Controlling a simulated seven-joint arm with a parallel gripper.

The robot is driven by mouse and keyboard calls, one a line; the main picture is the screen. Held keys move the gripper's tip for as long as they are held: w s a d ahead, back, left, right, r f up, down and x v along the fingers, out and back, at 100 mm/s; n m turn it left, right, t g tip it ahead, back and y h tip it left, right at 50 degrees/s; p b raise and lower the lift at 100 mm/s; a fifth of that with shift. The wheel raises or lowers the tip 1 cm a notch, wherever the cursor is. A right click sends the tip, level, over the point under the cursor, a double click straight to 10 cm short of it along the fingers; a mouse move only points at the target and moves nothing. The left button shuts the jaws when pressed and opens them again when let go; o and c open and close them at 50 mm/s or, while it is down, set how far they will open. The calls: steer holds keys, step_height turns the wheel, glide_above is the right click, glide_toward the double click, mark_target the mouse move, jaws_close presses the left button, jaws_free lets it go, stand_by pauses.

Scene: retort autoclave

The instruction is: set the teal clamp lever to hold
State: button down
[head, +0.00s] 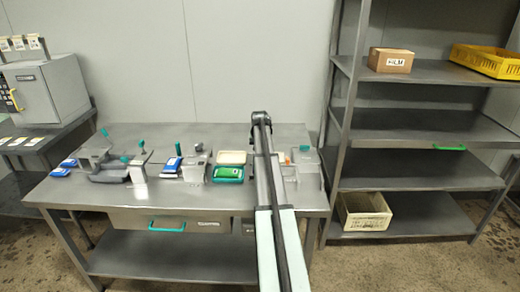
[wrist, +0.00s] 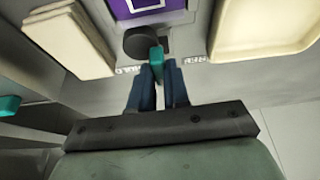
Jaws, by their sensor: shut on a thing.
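The teal clamp lever (wrist: 157,55) shows in the wrist view, pointing down the picture from a dark round pivot (wrist: 138,42). My gripper (wrist: 157,72) is shut on the lever's free end, with its dark blue fingers on either side. The lever lies between two printed labels: an upside-down one on the left (wrist: 129,70), which looks like HOLD, and a shorter one on the right (wrist: 194,60), too blurred to read surely. In the head view my own arm hides the gripper and the held lever.
In the wrist view, a purple panel (wrist: 150,6) lies above the pivot, with cream pieces (wrist: 70,38) on the left and a cream tray (wrist: 255,35) on the right. In the head view, several devices line the steel table (head: 100,195); a shelf rack (head: 410,185) stands right.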

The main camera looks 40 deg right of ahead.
steer(key=m, duration=0.2)
steer(key=m+g, duration=0.1)
steer(key=m, duration=0.1)
steer(key=shift+w+a+m+g+h, duration=0.1)
steer(key=shift+w+m+g+h, duration=0.05)
steer(key=shift+m+g+h, duration=0.2)
steer(key=shift+w+m+g+h, duration=0.15)
steer(key=shift+m+g, duration=0.3)
steer(key=shift+m, duration=0.7)
steer(key=shift+s+m+g+h, duration=0.1)
steer(key=shift+m+g, duration=0.3)
steer(key=shift+m, duration=0.7)
steer(key=c, duration=1.1)
jaws_free()
steer(key=v, duration=1.4)
steer(key=shift+w+f, duration=0.1)
steer(key=shift+f, duration=0.05)
